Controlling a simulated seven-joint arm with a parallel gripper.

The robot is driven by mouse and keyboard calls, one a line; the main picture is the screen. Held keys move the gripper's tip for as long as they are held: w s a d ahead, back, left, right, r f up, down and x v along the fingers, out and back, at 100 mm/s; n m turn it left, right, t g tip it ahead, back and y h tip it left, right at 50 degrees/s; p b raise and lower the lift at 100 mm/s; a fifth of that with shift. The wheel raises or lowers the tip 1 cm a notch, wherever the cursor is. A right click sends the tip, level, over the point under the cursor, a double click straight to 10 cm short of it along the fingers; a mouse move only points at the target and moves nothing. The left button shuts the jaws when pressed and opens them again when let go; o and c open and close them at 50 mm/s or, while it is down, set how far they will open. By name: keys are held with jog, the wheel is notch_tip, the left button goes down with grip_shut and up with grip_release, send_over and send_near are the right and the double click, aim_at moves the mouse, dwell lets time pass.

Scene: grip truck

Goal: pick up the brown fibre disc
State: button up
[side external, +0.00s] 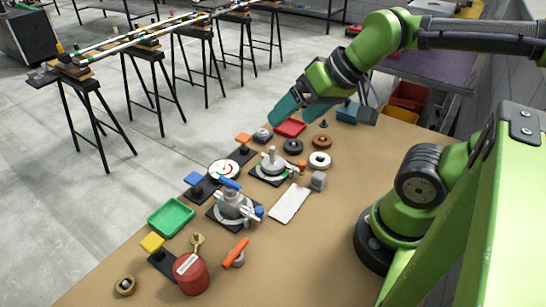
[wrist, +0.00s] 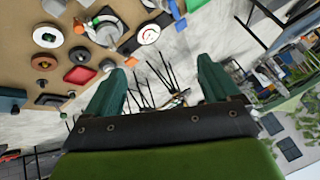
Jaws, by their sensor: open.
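The brown fibre disc (side external: 321,141) lies flat on the tan table, toward its far end, with a hole or dark centre. It also shows in the wrist view at the left (wrist: 43,62). My gripper (side external: 297,114) is open and empty, held in the air above the far end of the table, up and left of the disc in the side view. In the wrist view the two teal fingers (wrist: 159,66) are spread wide, with floor and stands between them. The disc is well off to their left.
A black disc (side external: 293,146) and a white disc (side external: 319,160) lie close to the brown one. A red tray (side external: 290,128) and a blue box (side external: 349,111) are nearby. Grinders, a green tray (side external: 171,217) and a red can (side external: 191,274) stand nearer.

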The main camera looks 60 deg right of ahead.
jog(key=n+g+h, duration=0.2)
jog(key=n+g, duration=0.4)
jog(key=g, duration=0.1)
send_over(321, 138)
notch_tip(321, 138, down, 7)
notch_tip(321, 138, down, 17)
